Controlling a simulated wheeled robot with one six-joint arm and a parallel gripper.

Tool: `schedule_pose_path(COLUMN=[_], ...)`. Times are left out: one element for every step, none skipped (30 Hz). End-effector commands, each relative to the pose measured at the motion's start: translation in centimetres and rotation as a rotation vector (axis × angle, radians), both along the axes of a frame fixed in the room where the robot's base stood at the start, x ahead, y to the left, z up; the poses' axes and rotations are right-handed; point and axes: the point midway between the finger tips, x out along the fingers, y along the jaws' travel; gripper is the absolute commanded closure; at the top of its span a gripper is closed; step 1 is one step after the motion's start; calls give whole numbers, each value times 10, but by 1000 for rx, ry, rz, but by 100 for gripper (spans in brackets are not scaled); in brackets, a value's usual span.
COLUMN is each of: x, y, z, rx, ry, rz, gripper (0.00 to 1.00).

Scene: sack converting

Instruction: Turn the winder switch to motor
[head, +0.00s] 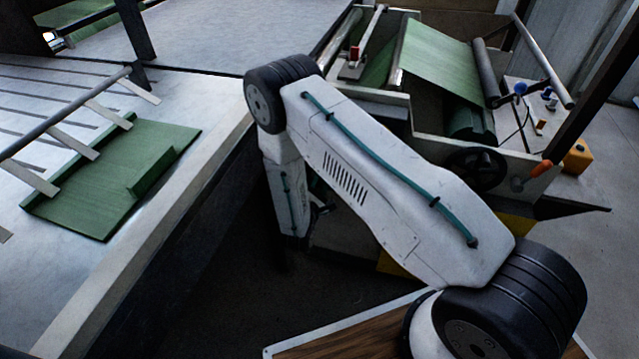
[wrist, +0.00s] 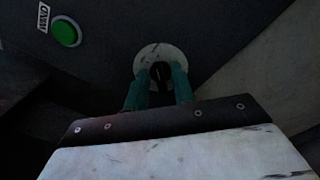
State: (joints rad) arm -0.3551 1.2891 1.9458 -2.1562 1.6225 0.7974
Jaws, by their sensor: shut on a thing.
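In the wrist view the winder switch is a black knob (wrist: 161,76) on a pale round plate (wrist: 156,56), set in a dark panel. My gripper (wrist: 161,84) has its two teal fingers on either side of the knob and is shut on it. The knob looks roughly upright in the picture. No position marks can be read on the plate. In the head view my arm hides the switch and the gripper.
A green button (wrist: 66,32) with a "WIND" label (wrist: 43,17) sits up and left of the switch. In the head view the machine carries a green web (head: 440,62), a handwheel (head: 476,169) and an orange-handled lever (head: 541,168). A pale table (head: 215,110) stands left.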

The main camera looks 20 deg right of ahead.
Motion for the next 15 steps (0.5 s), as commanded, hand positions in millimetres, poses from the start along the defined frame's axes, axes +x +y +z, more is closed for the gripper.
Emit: schedule_pose_path(x=[0,0,0,0,0,0,0,0,0,0,0,0,0,0,0], y=[0,0,0,0,0,0,0,0,0,0,0,0,0,0,0], z=[0,0,0,0,0,0,0,0,0,0,0,0,0,0,0], rx=[13,23,32,38,45,51,55,58,61,63,65,66,66,67,67], ry=[-11,-18,-24,-29,-33,-38,-40,-42,-45,-46,-47,-48,-48,-49,-49], rz=[1,1,1,1,0,1,0,0,0,0,0,0,0,0,0], gripper=[98,98,98,98,98,98,98,98,97,97,97,97,97,97,97])
